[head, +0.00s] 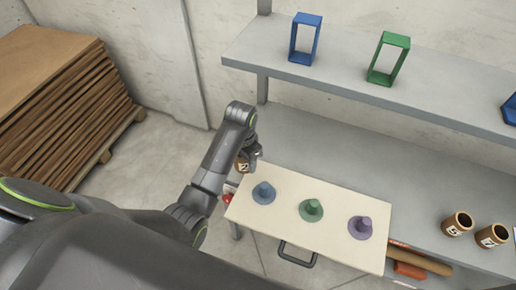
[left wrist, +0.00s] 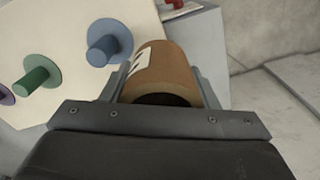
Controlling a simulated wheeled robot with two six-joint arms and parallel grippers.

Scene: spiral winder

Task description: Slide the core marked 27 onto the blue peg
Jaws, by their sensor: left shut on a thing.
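My left gripper (head: 248,154) is shut on a brown core (head: 242,166) with a white label, just beyond the board's left end. The core also shows between the jaws in the left wrist view (left wrist: 168,72); its number cannot be read in full. The blue peg (head: 263,191) stands on a round blue base on the cream board (head: 325,241). In the left wrist view the blue peg (left wrist: 104,48) is to the left of the core and apart from it. My right gripper is not in view.
A green peg (head: 311,208) and a purple peg (head: 361,226) stand on the same board. Two labelled cores (head: 458,224) (head: 492,236) are on the grey lower shelf at right. The upper shelf (head: 370,78) holds blue and green frames. Stacked boards (head: 60,100) are at left.

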